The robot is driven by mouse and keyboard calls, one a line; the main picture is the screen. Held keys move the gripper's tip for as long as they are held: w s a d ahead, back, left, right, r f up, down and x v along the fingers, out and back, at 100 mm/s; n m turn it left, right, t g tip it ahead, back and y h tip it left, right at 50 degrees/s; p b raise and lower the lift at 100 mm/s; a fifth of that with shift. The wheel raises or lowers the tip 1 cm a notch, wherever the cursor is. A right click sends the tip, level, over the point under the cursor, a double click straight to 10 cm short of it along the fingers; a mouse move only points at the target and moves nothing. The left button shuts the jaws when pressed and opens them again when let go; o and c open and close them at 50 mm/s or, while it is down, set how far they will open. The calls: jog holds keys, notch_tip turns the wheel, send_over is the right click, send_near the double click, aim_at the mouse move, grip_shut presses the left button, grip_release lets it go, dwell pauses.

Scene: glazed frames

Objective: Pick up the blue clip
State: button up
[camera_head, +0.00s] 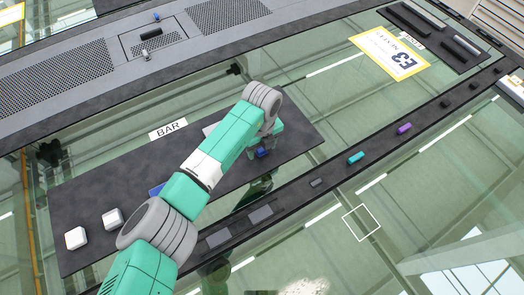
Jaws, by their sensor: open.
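A small blue piece (263,152), which looks like the blue clip, shows on the dark mat (85,200), right at my gripper (265,147). My gripper is open, and its fingers are small and partly hidden by my teal arm. I cannot tell whether the blue piece lies between the fingers or just beside them. Another blue thing (155,190) shows at the left edge of my arm, mostly hidden behind it.
Two white blocks (76,238) sit at the mat's left end. A label reading BAR (168,129) lies at the mat's back edge. A dark rail with a teal piece (356,158) and a purple piece (404,128) runs along the front right. Glass around it is clear.

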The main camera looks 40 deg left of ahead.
jog(key=c, duration=1)
jog(key=shift+c, duration=0.2)
jog(key=shift+r, duration=0.1)
